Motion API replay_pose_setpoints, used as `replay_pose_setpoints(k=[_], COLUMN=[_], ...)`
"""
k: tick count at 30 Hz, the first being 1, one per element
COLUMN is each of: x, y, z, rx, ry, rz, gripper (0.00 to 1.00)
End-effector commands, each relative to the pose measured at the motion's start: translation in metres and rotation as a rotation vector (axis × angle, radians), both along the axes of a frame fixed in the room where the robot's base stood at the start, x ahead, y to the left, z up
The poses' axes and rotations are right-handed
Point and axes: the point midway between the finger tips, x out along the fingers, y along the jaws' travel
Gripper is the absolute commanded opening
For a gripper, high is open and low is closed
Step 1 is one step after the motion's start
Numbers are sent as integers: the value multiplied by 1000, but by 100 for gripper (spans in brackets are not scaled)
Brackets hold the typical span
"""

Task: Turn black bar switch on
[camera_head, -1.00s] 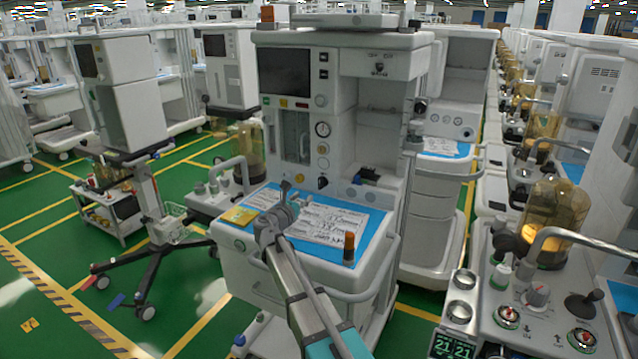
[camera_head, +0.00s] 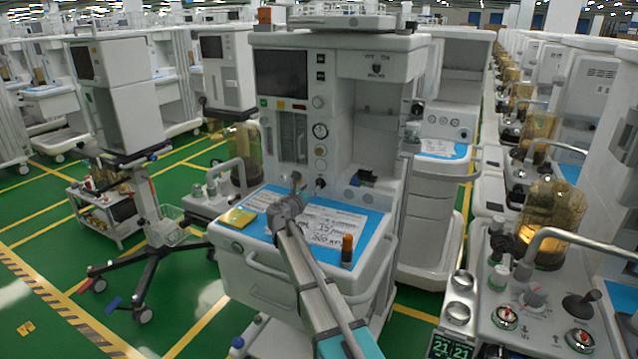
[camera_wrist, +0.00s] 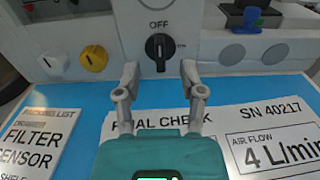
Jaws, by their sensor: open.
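The black bar switch (camera_wrist: 159,48) is on the grey front panel of the cart, below the word OFF, with a smaller label to its right. Its bar stands upright, in line with OFF. In the head view the switch (camera_head: 320,184) is small, just right of my gripper (camera_head: 296,184). In the wrist view my gripper (camera_wrist: 160,78) is open and empty. Its two fingertips stand left and right of the switch's lower end, apart from it, over the blue work surface (camera_wrist: 85,110).
A yellow knob (camera_wrist: 94,58) is left of the switch, and grey round caps (camera_wrist: 232,54) are to the right. Printed sheets (camera_wrist: 265,140) lie on the work surface. An orange-topped cylinder (camera_head: 347,250) stands near its front right edge.

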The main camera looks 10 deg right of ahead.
Motion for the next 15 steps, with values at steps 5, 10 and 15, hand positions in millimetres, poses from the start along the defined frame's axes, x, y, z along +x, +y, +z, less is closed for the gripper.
replay_pose_setpoints(k=[5,10,15], x=[24,38,44], y=[-16,-26,-31], z=[0,0,0], rx=[0,0,0], ry=[0,0,0], rz=[0,0,1], gripper=[51,51,51])
